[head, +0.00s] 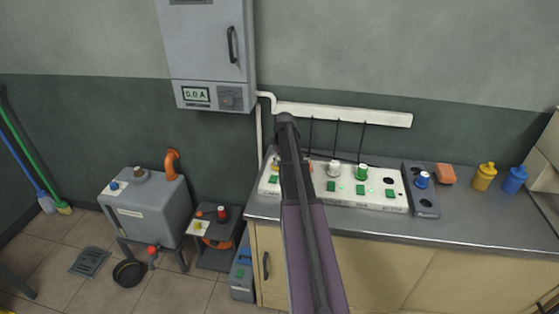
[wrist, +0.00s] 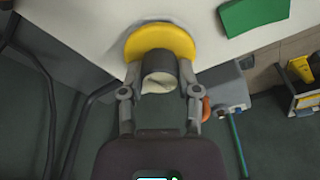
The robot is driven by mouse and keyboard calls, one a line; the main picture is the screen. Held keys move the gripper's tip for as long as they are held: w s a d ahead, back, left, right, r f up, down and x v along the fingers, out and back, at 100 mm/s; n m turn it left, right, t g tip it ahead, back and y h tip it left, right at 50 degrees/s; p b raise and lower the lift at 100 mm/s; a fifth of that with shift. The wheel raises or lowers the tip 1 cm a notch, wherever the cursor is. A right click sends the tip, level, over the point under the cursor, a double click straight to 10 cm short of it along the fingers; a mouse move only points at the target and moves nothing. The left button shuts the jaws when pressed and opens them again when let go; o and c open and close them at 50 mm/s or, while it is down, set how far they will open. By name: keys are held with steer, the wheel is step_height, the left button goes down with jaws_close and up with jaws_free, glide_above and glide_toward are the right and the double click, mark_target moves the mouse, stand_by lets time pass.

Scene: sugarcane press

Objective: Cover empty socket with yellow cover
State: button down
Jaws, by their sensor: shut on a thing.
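In the wrist view my gripper (wrist: 158,75) is shut on the dark, pale-topped knob of the yellow cover (wrist: 160,40). The round yellow cover lies over or against the edge of the white socket strip (wrist: 90,18); I cannot tell whether it touches. In the head view the strip (head: 345,200) lies on the counter, and my arm hides part of its left side. A dark round opening (head: 388,180) shows near the strip's right end. Any socket under the cover is hidden.
White (head: 334,169) and green (head: 361,172) plugs stand on the strip with black cords behind. A dark holder (head: 427,208) with a blue-topped piece (head: 423,180) stands right of it. An orange block (head: 445,174) and yellow (head: 484,177) and blue (head: 514,180) bottles stand farther right.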

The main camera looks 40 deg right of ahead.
steer(key=shift+f, duration=0.2)
steer(key=c, duration=0.6)
jaws_free()
steer(key=shift+r, duration=0.1)
step_height(320, 180, up, 11)
steer(key=s+p, duration=0.1)
steer(key=p, duration=0.9)
steer(key=shift+s+d+p, duration=0.15)
steer(key=shift+s+p, duration=0.15)
stand_by(0.7)
steer(key=s+a, duration=0.3)
steer(key=a, duration=2.1)
steer(key=s+a+g, duration=0.1)
steer(key=s+a, duration=0.5)
steer(key=a, duration=0.3)
steer(key=s+a+m, duration=0.1)
steer(key=s+a, duration=0.5)
steer(key=a, duration=0.4)
steer(key=shift+a+f+m+g, duration=0.2)
steer(key=shift+f+m+g, duration=0.1)
steer(key=shift+g, duration=0.1)
steer(key=shift+s, duration=0.1)
